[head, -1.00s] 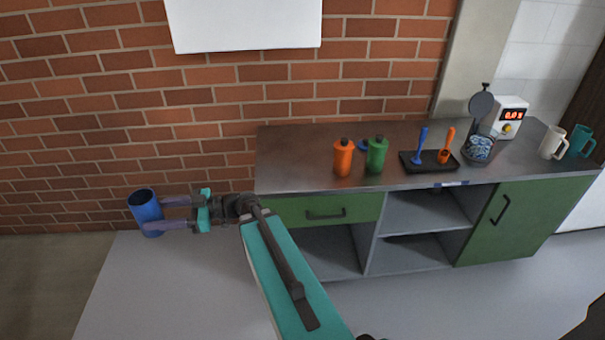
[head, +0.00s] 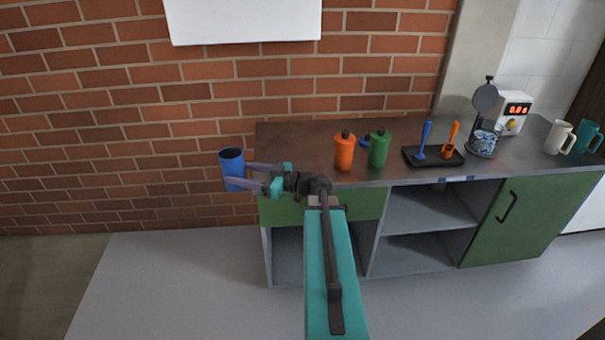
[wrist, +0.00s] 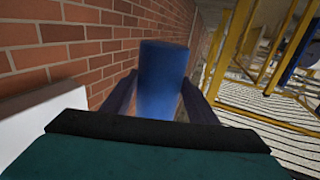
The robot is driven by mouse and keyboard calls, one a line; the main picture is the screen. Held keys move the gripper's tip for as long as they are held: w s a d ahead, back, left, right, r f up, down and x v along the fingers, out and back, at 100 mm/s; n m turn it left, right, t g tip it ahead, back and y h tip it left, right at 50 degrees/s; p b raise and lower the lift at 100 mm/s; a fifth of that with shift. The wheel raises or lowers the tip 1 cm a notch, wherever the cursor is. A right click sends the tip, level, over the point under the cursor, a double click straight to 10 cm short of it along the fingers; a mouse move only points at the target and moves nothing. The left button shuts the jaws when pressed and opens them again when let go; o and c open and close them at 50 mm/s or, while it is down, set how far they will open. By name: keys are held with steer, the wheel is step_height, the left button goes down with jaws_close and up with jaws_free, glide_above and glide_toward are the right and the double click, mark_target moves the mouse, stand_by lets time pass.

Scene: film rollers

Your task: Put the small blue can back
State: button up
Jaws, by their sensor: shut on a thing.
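The small blue can (head: 232,165) is upright between the fingers of my gripper (head: 240,177), to the left of the counter's left end. My gripper is shut on it and holds it in the air in front of the brick wall. In the wrist view the blue can (wrist: 163,80) stands between the two fingers (wrist: 160,98), and its far side is hidden. Another small blue thing (head: 364,144) shows in part behind the orange and green bottles on the counter.
The dark countertop (head: 290,145) bears an orange bottle (head: 344,152), a green bottle (head: 379,150), a black tray (head: 410,157) with two tools, a white device with a red display (head: 513,112) and two mugs (head: 558,137). The counter's left part is clear.

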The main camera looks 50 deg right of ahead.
steer(key=s+d+f+m+h+b, duration=0.1)
steer(key=s+d+m+h+b, duration=0.1)
steer(key=s+d, duration=0.3)
steer(key=s+d+f+m+t+h+b, duration=0.1)
steer(key=s+d+h, duration=0.3)
steer(key=d, duration=0.9)
steer(key=s+d+f+m+t+h+b, duration=0.1)
steer(key=s+d+b, duration=0.3)
steer(key=s+d, duration=0.4)
steer(key=shift+d+m+h, duration=0.75)
steer(key=shift+m+h, duration=0.15)
steer(key=shift+w, duration=0.1)
steer(key=w, duration=0.5)
steer(key=w+d+f, duration=0.1)
steer(key=w, duration=0.9)
steer(key=shift+w+d+f, duration=0.2)
steer(key=shift+w+f, duration=0.05)
steer(key=shift+w, duration=0.15)
steer(key=shift+f, duration=0.1)
steer(key=shift+f, duration=1.65)
steer(key=shift+f, duration=0.15)
